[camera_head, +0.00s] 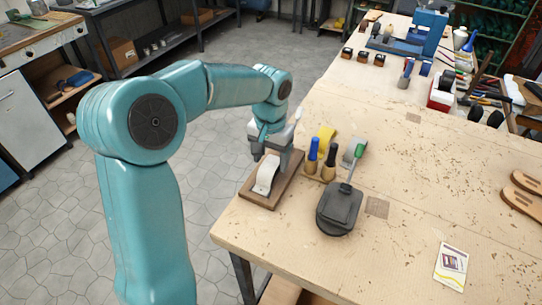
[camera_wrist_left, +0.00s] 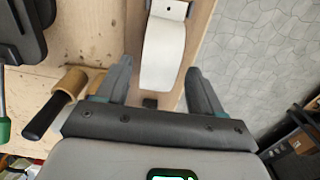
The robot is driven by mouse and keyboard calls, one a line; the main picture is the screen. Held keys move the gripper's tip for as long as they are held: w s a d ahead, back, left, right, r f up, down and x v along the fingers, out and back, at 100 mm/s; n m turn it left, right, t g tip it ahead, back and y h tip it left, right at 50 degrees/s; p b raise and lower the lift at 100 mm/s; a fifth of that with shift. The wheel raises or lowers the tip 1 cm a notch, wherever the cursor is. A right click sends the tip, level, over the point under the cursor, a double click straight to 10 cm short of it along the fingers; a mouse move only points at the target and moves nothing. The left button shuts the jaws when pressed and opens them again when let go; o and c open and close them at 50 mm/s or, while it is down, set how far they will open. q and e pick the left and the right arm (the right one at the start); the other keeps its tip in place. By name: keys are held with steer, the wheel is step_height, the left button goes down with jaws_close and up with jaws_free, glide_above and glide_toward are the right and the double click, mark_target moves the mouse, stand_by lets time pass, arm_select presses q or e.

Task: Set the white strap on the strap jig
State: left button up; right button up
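The white strap (camera_head: 264,176) lies curved over the strap jig, a brown wooden board (camera_head: 259,200) at the near left corner of the bench. The wrist view shows the strap (camera_wrist_left: 163,52) running along the board (camera_wrist_left: 197,38), with a metal bracket (camera_wrist_left: 172,9) at its far end and a small dark block near its close end. My left gripper (camera_head: 271,160) is just above the jig, behind the strap. In the wrist view its fingers (camera_wrist_left: 158,70) are apart, one on each side of the strap, with gaps between. My right gripper is not in view.
A printed card (camera_head: 451,266) and sandal soles (camera_head: 524,190) are further right. The bench's middle is clear.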

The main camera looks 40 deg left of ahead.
mark_target(271, 161)
arm_select(q)
steer(key=shift+w+d+r, duration=0.1)
steer(key=shift+w, duration=0.05)
steer(key=shift+r, duration=0.3)
step_height(271, 161, up, 11)
steer(key=shift+r+p, duration=0.2)
steer(key=shift+p, duration=0.15)
